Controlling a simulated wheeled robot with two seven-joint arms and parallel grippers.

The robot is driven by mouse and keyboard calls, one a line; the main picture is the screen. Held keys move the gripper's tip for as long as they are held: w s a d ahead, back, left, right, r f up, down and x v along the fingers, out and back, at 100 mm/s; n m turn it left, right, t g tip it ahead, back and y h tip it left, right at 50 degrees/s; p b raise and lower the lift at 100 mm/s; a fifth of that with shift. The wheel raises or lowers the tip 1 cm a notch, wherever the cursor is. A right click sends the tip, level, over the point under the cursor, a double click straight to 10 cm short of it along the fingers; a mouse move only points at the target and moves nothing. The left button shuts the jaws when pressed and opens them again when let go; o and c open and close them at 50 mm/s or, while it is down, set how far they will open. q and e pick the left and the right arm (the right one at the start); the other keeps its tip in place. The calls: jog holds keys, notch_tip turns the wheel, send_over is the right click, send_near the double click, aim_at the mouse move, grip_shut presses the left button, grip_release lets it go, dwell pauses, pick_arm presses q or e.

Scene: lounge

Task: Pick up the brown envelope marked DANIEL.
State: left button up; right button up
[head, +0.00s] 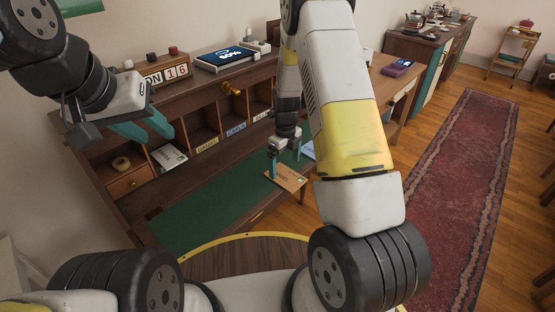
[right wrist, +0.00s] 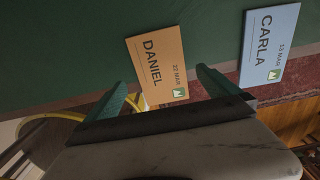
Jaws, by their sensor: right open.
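The brown envelope marked DANIEL (right wrist: 152,62) lies flat at the green desk top's front edge, partly overhanging it. It also shows in the head view (head: 288,180). My right gripper (head: 284,160) is over it, jaws apart. In the right wrist view the teal fingertips (right wrist: 160,82) stand on either side of the envelope's near part; whether they touch it I cannot tell. My left gripper (head: 146,128) is open and empty, up at the left in front of the desk's pigeonholes.
A blue envelope marked CARLA (right wrist: 268,45) lies right of the brown one. The desk (head: 205,205) has labelled pigeonholes (head: 202,122), one holding a white envelope (head: 168,157). A calendar (head: 166,74) and a screen device (head: 230,57) stand on top. The green surface to the left is clear.

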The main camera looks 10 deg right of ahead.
aim_at(285, 176)
notch_tip(285, 176, down, 4)
jog(key=shift+f, duration=0.1)
jog(key=c, duration=1.3)
